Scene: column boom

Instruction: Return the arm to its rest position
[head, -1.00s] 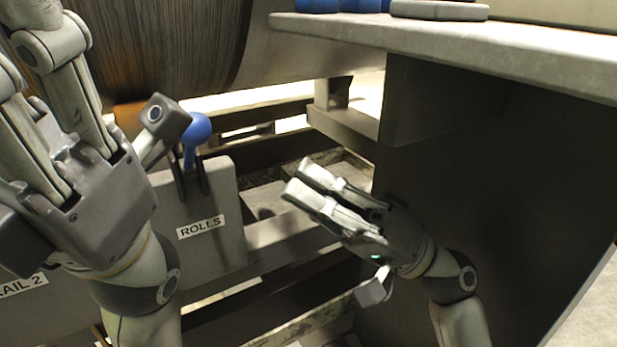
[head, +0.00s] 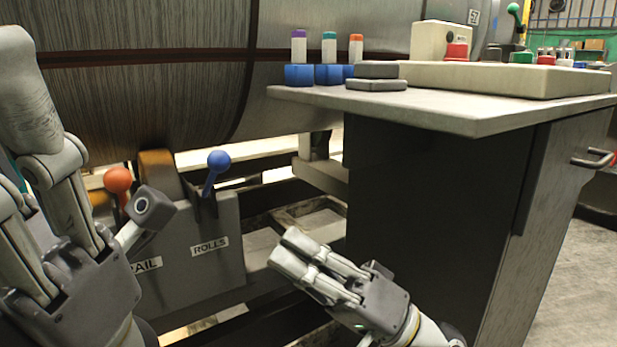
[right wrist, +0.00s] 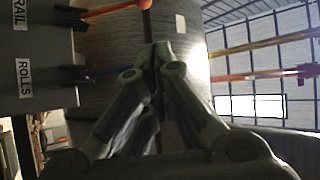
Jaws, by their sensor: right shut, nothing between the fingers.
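My right gripper (head: 290,252) hangs in front of the bench's left end, below its top, to the right of the lever housing. Its fingers are shut with nothing between them; in the right wrist view the closed fingertips (right wrist: 158,52) meet against the drum behind. My left gripper (head: 35,225) is large at the left edge, its fingers pointing up and partly cut off by the frame. Whether it is open or shut I cannot tell.
The grey lever housing (head: 180,265) labelled ROLLS carries a blue-knobbed lever (head: 217,168) and an orange-knobbed lever (head: 118,185). A large drum (head: 150,80) lies behind. The workbench (head: 470,115) holds blue holders, grey blocks and a button panel (head: 505,78). Open floor is at the right.

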